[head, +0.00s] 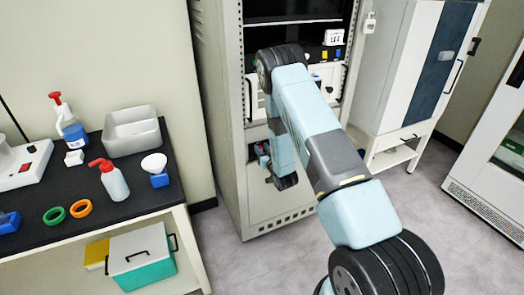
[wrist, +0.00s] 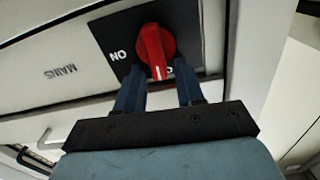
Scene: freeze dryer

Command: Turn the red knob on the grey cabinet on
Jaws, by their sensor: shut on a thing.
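The red knob (wrist: 154,48) sits on a black square plate (wrist: 112,32) on the cabinet panel in the wrist view. Its white mark points down in the picture, towards a label mostly hidden by the knob and fingers. The word ON stands upside down to the left of the knob. My gripper (wrist: 156,72) is shut on the knob, with one blue finger on each side. In the head view the grey cabinet (head: 222,130) stands in the middle, and my arm reaches to its lower front, covering much of that area.
A black-topped bench (head: 150,198) with bottles, a grey tub (head: 132,132) and rings is on the left. A white cabinet (head: 408,70) stands to the right, and a glass-fronted unit (head: 500,180) is at the far right. Grey floor lies open between them.

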